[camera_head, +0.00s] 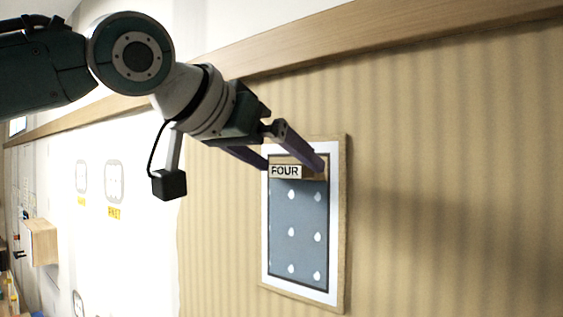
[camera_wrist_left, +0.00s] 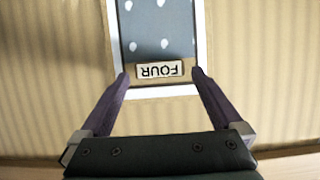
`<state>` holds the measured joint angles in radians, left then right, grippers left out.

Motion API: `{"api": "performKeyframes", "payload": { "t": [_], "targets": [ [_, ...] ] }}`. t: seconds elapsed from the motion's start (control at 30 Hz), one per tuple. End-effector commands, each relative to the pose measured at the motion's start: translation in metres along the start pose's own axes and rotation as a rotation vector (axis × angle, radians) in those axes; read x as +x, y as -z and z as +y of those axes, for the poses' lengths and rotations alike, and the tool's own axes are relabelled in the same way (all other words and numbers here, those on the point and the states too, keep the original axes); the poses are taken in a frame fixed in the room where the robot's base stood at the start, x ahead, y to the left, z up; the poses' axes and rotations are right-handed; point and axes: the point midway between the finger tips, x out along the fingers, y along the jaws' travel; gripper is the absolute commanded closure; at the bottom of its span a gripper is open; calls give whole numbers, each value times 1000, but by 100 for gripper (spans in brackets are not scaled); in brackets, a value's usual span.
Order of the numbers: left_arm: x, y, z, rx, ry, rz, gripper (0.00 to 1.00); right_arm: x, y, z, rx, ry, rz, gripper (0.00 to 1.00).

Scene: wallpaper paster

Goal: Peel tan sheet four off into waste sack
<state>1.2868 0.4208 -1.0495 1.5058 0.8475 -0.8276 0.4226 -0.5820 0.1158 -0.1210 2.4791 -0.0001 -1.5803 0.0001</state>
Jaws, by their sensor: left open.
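A panel (camera_head: 297,228) with a white border and a blue-grey, white-dotted face is upright on the striped tan wall. A label reading FOUR (camera_head: 285,171) sits on a narrow tan strip (camera_head: 308,172) at its top. In the left wrist view the label (camera_wrist_left: 160,70) appears upside down. My left gripper (camera_head: 294,166) is open at the panel's top end, its two purple fingers on either side of the label. In the left wrist view the fingertips (camera_wrist_left: 160,73) are apart with nothing gripped; contact with the panel cannot be told. I see no waste sack.
A wooden rail (camera_head: 400,38) runs along the wall above. To the left is a white wall (camera_head: 140,160) with outlined plates and yellow tags, and a small wooden box (camera_head: 40,241). The striped wall (camera_head: 450,220) right of the panel is bare.

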Motion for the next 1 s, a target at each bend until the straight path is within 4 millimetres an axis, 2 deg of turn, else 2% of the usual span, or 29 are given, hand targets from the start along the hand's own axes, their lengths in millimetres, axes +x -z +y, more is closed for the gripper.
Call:
{"api": "performKeyframes", "payload": {
  "t": [0.23,0.9,1.0],
  "targets": [
    [0,0,0,0,0,0,2,0,0,1,-1,-2,0,50],
    [0,0,0,0,-1,0,78,0,0,2,-6,-7,2,50],
    [0,0,0,0,-1,-1,82,0,1,2,-6,-7,2,50]
  ]
}}
